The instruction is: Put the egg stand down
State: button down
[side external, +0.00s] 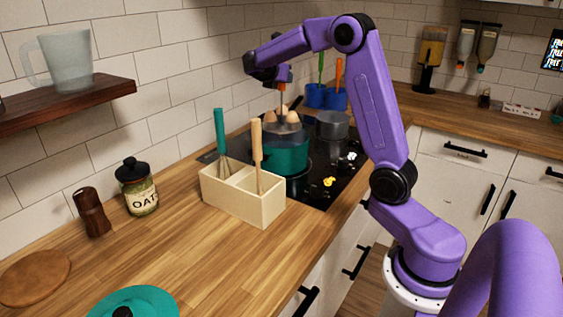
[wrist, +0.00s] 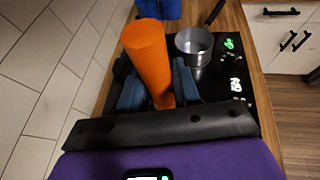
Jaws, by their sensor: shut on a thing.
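The egg stand (side external: 282,127) is a grey metal rack with a thin upright rod and several brown eggs (side external: 291,117) on it. In the side view it is at the mouth of the teal pot (side external: 287,158) on the hob; I cannot tell whether it touches the pot. My gripper (side external: 283,84) is above the stand, at the top of its rod. In the wrist view my gripper (wrist: 158,88) has its blue fingers shut on the stand's orange handle (wrist: 146,50). The eggs and pot are hidden in that view.
A grey saucepan (side external: 332,125) stands behind the pot on the black hob (side external: 322,168). Blue utensil cups (side external: 325,97) are further back. A cream utensil box (side external: 243,196) stands in front of the pot. The wooden counter (side external: 190,247) has free room at the front.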

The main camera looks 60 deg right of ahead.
aim_at(281, 113)
notch_tip(281, 113, down, 12)
dwell(0.6)
jog(key=shift+f, duration=0.1)
jog(key=c, duration=0.8)
grip_release()
jog(key=shift+f, duration=0.1)
jog(key=shift+a+r, duration=0.3)
jog(key=v, duration=1.1)
jog(key=shift+a, duration=0.15)
